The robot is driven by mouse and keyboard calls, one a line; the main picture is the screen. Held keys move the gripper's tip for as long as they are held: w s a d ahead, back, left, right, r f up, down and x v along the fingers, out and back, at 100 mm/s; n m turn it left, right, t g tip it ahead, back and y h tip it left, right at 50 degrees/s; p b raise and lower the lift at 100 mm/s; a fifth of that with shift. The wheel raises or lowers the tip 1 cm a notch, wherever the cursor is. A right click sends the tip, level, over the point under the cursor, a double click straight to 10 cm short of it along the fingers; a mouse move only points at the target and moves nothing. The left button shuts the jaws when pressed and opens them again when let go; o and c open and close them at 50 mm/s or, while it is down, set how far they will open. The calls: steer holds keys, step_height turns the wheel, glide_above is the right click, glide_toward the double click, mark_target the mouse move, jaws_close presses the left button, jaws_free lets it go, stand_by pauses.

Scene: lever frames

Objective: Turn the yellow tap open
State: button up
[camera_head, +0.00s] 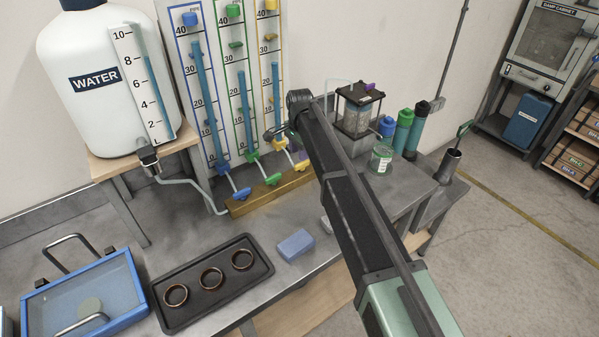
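The yellow tap (281,144) is at the foot of the yellow-framed tube (274,85), the rightmost of three upright gauge tubes. Its lower end reaches toward the wooden bar in front and is partly hidden by my arm. My gripper (270,134) is small and dark in this view, at the tap's upper left, in front of the tubes' lower ends. Whether it touches the tap, and whether its fingers are open or shut, I cannot tell.
The green tap (252,156) and blue tap (224,168) sit close by on the left. A wooden bar (262,194) runs below them. A white water tank (97,75) stands at left. A black tray (200,307) with three rings and a blue block (295,244) lie in front.

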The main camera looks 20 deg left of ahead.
mark_target(302, 166)
step_height(302, 166, down, 5)
steer(key=b, duration=0.3)
steer(key=shift+f, duration=0.2)
steer(key=shift+r, duration=0.15)
jaws_close()
